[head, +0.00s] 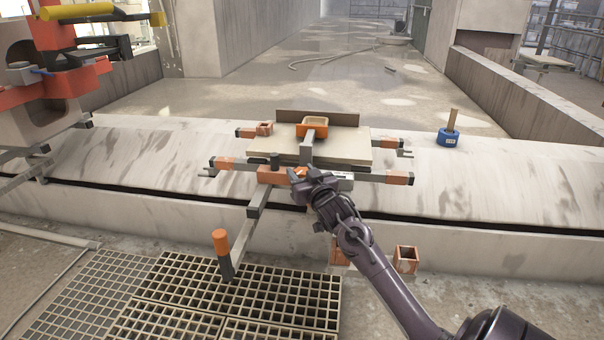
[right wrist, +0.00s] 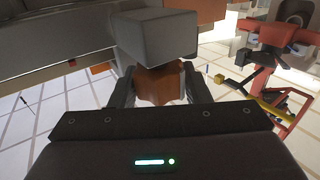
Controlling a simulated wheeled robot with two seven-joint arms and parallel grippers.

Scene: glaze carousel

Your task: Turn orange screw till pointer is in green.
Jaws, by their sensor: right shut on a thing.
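My right gripper (head: 312,182) is at the front of the fixture on the ledge. In the right wrist view its two fingers (right wrist: 160,92) are shut on an orange-brown part (right wrist: 160,85), which looks like the orange screw. A grey block (right wrist: 155,38) is just beyond it and hides its far end. In the head view the gripper covers the held part. The fixture's light plate (head: 345,152) carries an orange clamp (head: 312,130). I cannot make out the pointer or a green zone in either view. My left gripper is not in view.
An orange-topped handle (head: 221,243) stands at the lower left above a metal grating (head: 180,295). A blue round object with a wooden peg (head: 448,137) stands on the ledge to the right. A red machine with a yellow bar (head: 70,80) is at the left.

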